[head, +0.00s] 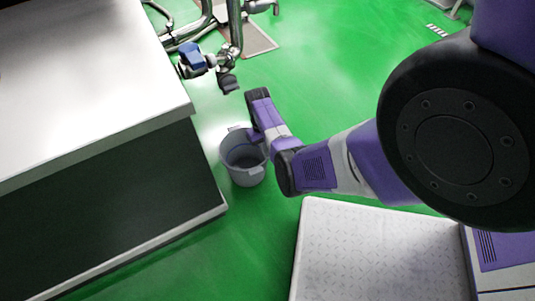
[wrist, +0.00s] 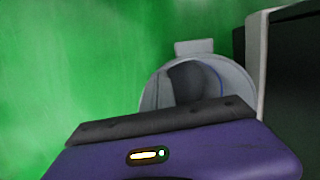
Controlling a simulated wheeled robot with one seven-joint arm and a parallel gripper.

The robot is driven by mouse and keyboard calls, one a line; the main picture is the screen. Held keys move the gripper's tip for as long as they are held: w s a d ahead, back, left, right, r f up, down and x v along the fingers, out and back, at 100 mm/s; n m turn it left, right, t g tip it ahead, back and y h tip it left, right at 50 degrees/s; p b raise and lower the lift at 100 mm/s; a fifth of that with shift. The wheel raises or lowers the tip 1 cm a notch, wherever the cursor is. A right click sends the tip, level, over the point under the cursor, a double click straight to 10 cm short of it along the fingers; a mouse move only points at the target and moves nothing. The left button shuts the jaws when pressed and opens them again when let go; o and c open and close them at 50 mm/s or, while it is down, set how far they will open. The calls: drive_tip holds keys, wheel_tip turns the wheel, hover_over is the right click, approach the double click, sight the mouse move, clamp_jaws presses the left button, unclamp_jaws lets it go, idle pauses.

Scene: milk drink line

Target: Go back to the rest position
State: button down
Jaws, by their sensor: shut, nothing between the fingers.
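My arm reaches in from the right in the head view. My gripper (head: 256,137) is at its far end, close to the rim of a grey bucket (head: 246,173) on the green floor. The purple hand also fills the bottom of the wrist view (wrist: 165,118), with a dark strip along its front edge. The gripper is shut and nothing shows held in it. The fingertips are hard to make out. The bucket also shows beyond the hand in the wrist view (wrist: 235,82), its lower part hidden by it.
A white-topped counter (head: 85,80) with dark sides stands left of the bucket. Pipes and a valve with a blue handle (head: 192,56) are behind it. My pale base platform is at the lower right. Green floor (head: 335,60) is open at the back.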

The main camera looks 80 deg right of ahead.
wheel_tip(320, 180, up, 7)
drive_tip(key=d+p, duration=0.1)
drive_tip(key=p, duration=0.2)
drive_tip(key=shift+w, duration=0.45)
drive_tip(key=shift+f, duration=0.15)
